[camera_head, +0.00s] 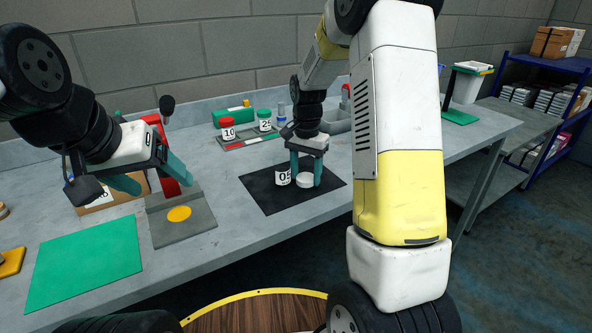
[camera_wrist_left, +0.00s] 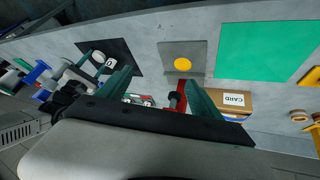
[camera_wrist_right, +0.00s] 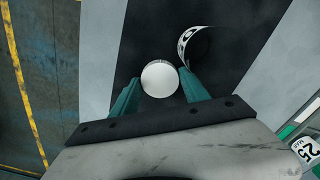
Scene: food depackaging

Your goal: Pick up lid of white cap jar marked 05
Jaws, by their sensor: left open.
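The jar marked 05 (camera_head: 283,176) stands on a black mat (camera_head: 258,192), its label partly hidden; it also shows in the right wrist view (camera_wrist_right: 200,42), with a dark, uncovered top. The round white lid (camera_head: 305,181) lies beside the jar, apart from it; it shows as a pale disc in the right wrist view (camera_wrist_right: 160,78). My right gripper (camera_head: 306,172) points down over the mat with the lid between its fingertips. The fingers are very close to the lid's sides; I cannot tell whether they grip it. My left gripper (camera_head: 155,178) is open and empty, above the table's left part.
Jars marked 10 (camera_head: 228,129) and 25 (camera_head: 265,121) stand behind the mat. A grey plate with a yellow disc (camera_head: 179,214) and a green mat (camera_head: 85,262) lie to the left. A cardboard box (camera_wrist_left: 234,101) is near my left gripper. A grey bin (camera_head: 337,121) stands behind.

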